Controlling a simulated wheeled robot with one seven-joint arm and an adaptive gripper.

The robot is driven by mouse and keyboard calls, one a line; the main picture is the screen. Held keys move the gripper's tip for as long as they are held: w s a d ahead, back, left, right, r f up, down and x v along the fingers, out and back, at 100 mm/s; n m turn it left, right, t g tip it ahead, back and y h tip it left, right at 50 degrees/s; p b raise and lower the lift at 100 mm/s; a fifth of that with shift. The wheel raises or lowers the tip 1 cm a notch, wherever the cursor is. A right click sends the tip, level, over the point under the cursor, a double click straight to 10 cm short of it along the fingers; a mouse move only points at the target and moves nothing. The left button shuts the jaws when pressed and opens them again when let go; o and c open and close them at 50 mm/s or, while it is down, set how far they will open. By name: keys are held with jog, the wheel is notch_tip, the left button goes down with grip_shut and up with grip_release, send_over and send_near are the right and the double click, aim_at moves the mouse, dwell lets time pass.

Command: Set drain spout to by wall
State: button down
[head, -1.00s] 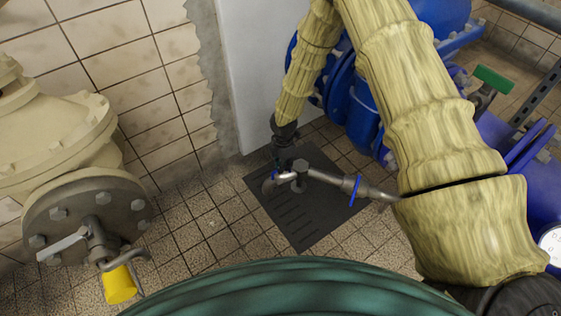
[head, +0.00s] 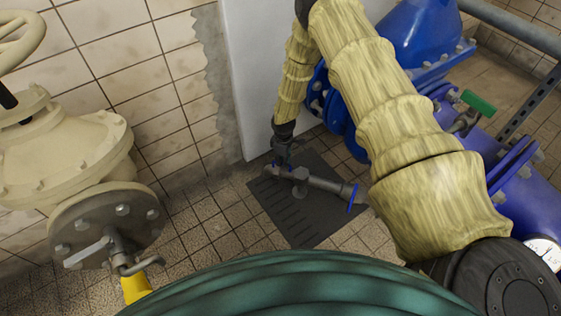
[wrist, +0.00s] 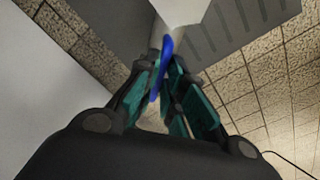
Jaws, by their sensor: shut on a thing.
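The drain spout (head: 320,184) is a short grey pipe low over a dark floor grate (head: 298,222). It carries a blue ring (head: 353,198) and runs left from the blue pipework to my gripper (head: 280,162). My gripper points down near the wall corner and is small in the head view. In the wrist view my gripper (wrist: 163,85) has its teal-padded fingers closed about a thin blue part (wrist: 166,60), which appears to belong to the spout. The spout's outlet is hidden or too small to make out.
A cream flanged valve (head: 75,165) with a grey lever stands at left. A blue pipe with a green-handled valve (head: 477,105) and a gauge (head: 543,252) is at right. A green ribbed surface (head: 300,285) fills the front. A white wall panel (head: 262,70) stands behind.

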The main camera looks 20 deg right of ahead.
jog(key=shift+w+d+m, duration=0.15)
jog(key=shift+w+m, duration=0.1)
jog(key=shift+m, duration=0.05)
jog(key=shift+r, duration=0.1)
jog(key=c, duration=1.5)
grip_release()
jog(key=shift+d, duration=0.1)
jog(key=shift+c, duration=0.2)
notch_tip(320, 180, up, 12)
jog(key=shift+s, duration=0.1)
